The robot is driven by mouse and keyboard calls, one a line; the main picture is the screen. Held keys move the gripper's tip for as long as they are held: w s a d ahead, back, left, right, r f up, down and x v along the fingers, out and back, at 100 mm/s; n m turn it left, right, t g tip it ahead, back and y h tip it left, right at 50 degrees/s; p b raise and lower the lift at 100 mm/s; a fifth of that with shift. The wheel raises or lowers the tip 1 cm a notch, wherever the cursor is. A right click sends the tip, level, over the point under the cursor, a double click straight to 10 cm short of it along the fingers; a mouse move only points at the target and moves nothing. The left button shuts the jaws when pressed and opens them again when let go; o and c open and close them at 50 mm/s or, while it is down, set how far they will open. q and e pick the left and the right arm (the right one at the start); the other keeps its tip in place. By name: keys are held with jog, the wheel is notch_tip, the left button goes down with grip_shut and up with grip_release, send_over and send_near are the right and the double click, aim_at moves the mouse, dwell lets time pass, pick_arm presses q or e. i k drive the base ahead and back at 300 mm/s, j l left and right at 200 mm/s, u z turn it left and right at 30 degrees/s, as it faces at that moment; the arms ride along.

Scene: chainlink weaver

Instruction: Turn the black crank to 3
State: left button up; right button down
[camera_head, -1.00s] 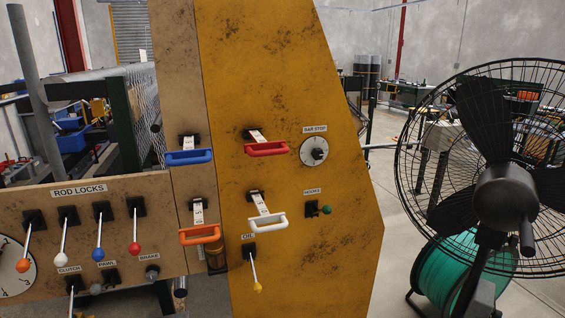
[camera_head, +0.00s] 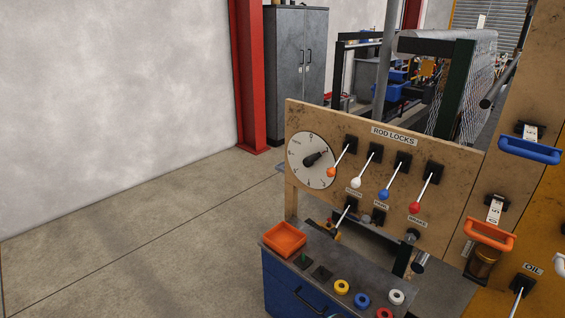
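The black crank (camera_head: 314,159) is a dark pointer-like handle at the middle of a round pale dial (camera_head: 304,174) on the left end of the tan panel. It points up and to the right, towards the head of the orange-knobbed lever. The dial has small markings around its rim, with a 0 at the top; most are too small to read. Neither of my grippers is in view.
Several rod lock levers with orange, white, blue (camera_head: 383,194) and red (camera_head: 415,208) knobs stand right of the dial. Below is a blue cabinet (camera_head: 283,290) with an orange tray (camera_head: 284,238) and coloured rings. The floor at left is clear.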

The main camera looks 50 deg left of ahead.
aim_at(308, 161)
jog(key=j+u, duration=0.25)
jog(key=u, duration=0.2)
jog(key=j+u, duration=0.65)
jog(key=u, duration=0.2)
